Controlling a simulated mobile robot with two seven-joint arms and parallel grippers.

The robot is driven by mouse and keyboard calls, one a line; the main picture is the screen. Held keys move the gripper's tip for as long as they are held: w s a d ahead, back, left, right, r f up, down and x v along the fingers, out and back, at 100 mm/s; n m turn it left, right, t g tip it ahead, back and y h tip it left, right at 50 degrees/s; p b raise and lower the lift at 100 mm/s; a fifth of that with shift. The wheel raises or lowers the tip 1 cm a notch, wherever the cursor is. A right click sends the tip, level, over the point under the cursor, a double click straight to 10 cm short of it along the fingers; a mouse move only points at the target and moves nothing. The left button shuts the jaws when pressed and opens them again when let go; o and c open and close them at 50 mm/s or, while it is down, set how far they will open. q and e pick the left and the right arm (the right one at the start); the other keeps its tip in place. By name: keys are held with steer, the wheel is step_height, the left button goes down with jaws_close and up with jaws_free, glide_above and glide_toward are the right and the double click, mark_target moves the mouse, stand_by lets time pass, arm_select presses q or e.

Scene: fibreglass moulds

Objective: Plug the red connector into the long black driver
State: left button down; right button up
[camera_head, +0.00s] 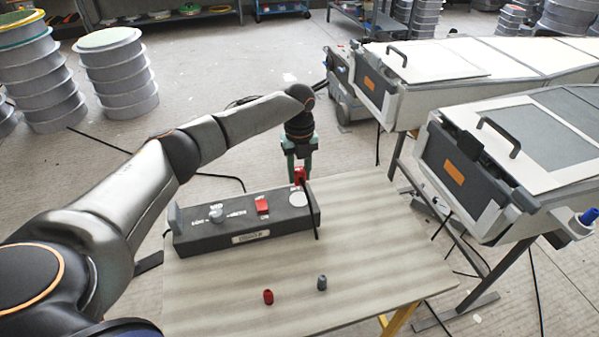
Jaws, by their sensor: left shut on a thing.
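The long black driver (245,232) lies on the table, with a grey knob, a red switch and a pale round disc on its top. My left gripper (299,170), with green fingers, is shut on the red connector (299,176) above the driver's right end, by its back edge. A black cable (313,218) hangs from the connector across the driver's right end. The fingers hide part of the connector, and I cannot tell whether it touches the driver. My right gripper is not in view.
The pale table (375,235) has free room at right and front. A small red cap (268,297) and a grey cap (322,283) stand near its front. Large white mould units (510,150) stand to the right. Stacked grey drums (118,75) stand at the back left.

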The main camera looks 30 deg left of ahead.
mark_target(299, 186)
arm_select(q)
step_height(299, 186, down, 4)
steer(key=b, duration=0.3)
steer(key=shift+r, duration=0.25)
steer(key=shift+f+b, duration=0.35)
steer(key=shift+b, duration=0.05)
steer(key=shift+f+b, duration=0.3)
steer(key=shift+f, duration=0.15)
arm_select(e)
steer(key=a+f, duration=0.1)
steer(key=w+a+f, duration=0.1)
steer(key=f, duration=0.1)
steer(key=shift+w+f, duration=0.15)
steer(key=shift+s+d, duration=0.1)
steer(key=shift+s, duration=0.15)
arm_select(q)
steer(key=shift+p, duration=0.3)
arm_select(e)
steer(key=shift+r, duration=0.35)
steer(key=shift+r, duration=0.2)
